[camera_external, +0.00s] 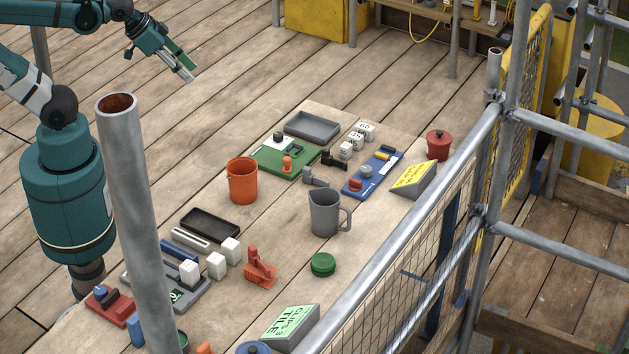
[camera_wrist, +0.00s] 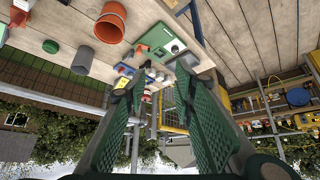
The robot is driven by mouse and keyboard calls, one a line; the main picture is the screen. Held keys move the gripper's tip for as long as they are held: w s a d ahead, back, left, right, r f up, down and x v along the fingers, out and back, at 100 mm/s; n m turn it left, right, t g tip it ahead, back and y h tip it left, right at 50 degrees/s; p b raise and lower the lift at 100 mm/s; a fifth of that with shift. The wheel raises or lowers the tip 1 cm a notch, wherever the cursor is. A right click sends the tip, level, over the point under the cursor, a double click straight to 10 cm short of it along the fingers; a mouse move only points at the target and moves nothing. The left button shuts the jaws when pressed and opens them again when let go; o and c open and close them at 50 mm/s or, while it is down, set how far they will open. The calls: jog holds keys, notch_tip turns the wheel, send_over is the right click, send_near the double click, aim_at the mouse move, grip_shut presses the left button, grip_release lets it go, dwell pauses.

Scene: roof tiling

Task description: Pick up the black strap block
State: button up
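A small black block (camera_external: 335,160), which looks like the strap block, lies on the wooden deck between the green board (camera_external: 272,158) and the blue board (camera_external: 360,181). A similar grey piece (camera_external: 315,178) lies just in front of it. My gripper (camera_external: 187,72) is raised at the upper left in the external view, well apart from the block. In the wrist view my gripper (camera_wrist: 163,72) has its two fingers spread with nothing between them. I cannot pick out the black block clearly in the wrist view.
White dice-like blocks (camera_external: 346,150) and a grey tray (camera_external: 312,127) are near the block. An orange pot (camera_external: 242,182) and grey jug (camera_external: 325,215) stand in front. A metal post (camera_external: 135,220) and scaffold rails (camera_external: 420,230) rise in the foreground. The deck at upper left is clear.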

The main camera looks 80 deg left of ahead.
dwell(0.4)
jog(key=shift+c, duration=1)
jog(key=shift+w, duration=0.1)
